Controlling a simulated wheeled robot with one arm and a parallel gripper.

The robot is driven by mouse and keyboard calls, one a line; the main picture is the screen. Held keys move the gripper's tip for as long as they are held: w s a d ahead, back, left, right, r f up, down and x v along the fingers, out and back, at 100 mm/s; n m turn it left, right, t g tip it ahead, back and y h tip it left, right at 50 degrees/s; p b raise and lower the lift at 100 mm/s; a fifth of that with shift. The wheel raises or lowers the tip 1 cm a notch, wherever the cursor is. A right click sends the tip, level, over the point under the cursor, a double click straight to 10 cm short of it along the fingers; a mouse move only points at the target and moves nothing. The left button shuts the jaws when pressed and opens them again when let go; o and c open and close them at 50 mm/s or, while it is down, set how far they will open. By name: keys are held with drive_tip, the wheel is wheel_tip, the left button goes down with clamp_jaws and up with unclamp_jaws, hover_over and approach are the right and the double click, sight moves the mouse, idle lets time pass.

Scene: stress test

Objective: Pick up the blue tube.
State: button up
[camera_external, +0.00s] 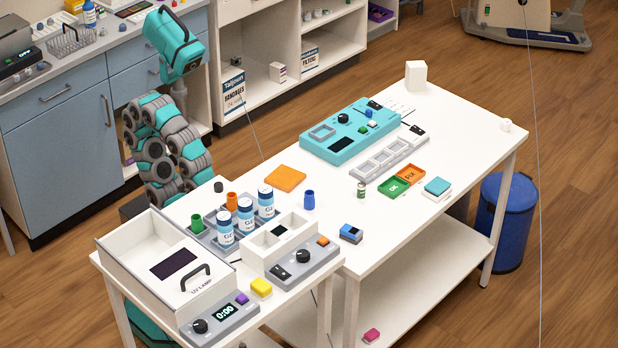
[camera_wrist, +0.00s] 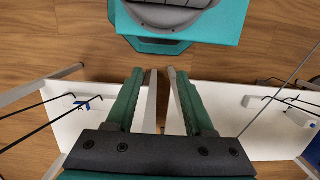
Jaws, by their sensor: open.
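The blue tube (camera_external: 309,199) is a small blue cylinder standing upright on the white table, right of the rack with white bottles. My arm stands behind the tables at the left, well away from the tube, and its teal upper end (camera_external: 180,48) is raised high; the fingers cannot be made out there. In the wrist view my gripper (camera_wrist: 156,72) is open with nothing between its two fingers. The tube cannot be identified in the wrist view.
A grey rack (camera_external: 205,236) holds white bottles and green and orange cylinders. A clear-lidded white box (camera_external: 112,244) and control units crowd the near table. An orange pad (camera_external: 285,178) and blue box (camera_external: 351,233) lie near the tube. The table's right front is mostly clear.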

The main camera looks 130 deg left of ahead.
drive_tip(key=shift+o, duration=1.4)
